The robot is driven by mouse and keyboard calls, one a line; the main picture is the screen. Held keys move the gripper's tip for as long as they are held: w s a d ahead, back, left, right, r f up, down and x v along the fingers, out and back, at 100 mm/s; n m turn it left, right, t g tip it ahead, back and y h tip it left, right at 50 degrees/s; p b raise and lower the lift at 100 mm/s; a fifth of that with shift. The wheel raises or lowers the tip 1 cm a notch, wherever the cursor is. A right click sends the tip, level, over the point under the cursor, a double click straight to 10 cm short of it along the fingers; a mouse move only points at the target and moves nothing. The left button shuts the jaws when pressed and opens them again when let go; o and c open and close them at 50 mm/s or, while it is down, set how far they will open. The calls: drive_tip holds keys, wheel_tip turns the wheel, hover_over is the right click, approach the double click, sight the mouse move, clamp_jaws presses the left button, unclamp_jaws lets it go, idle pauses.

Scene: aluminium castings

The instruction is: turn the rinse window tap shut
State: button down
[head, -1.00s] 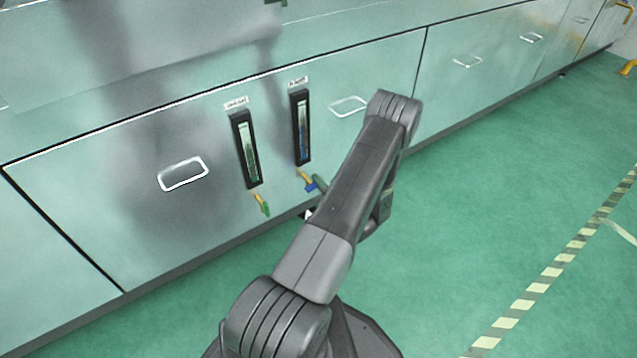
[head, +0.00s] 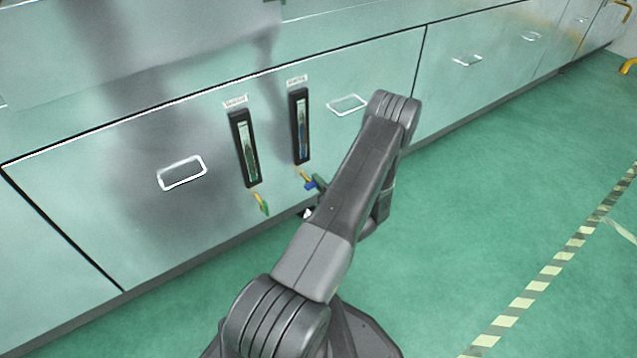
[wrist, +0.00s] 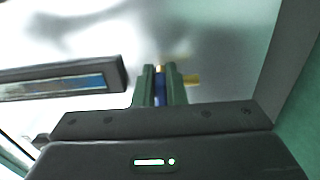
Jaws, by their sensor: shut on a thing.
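Under the right-hand sight window (head: 302,128) is a small brass tap with a blue handle (head: 309,183). The label above this window is too small to read surely. In the wrist view the blue handle (wrist: 160,90) lies between the two green fingers of my gripper (wrist: 161,84), which are shut on it. In the head view my arm hides most of the gripper. I cannot tell the handle's exact angle.
A second sight window (head: 244,148) to the left has its own brass tap with a green handle (head: 262,204), close by. White-edged recessed pulls (head: 182,173) sit on the pale cabinet front. The green floor (head: 480,200) is clear to the right, with a striped line (head: 545,278).

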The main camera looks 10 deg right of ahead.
drive_tip(key=c, duration=1.5)
unclamp_jaws()
drive_tip(key=p+v, duration=0.3)
drive_tip(key=v, duration=1.1)
drive_tip(key=shift+w, duration=0.1)
drive_tip(key=shift+w, duration=0.1)
drive_tip(key=b+x, duration=0.3)
drive_tip(key=x, duration=1)
drive_tip(key=shift+w+a, duration=0.15)
drive_tip(key=shift+w, duration=0.15)
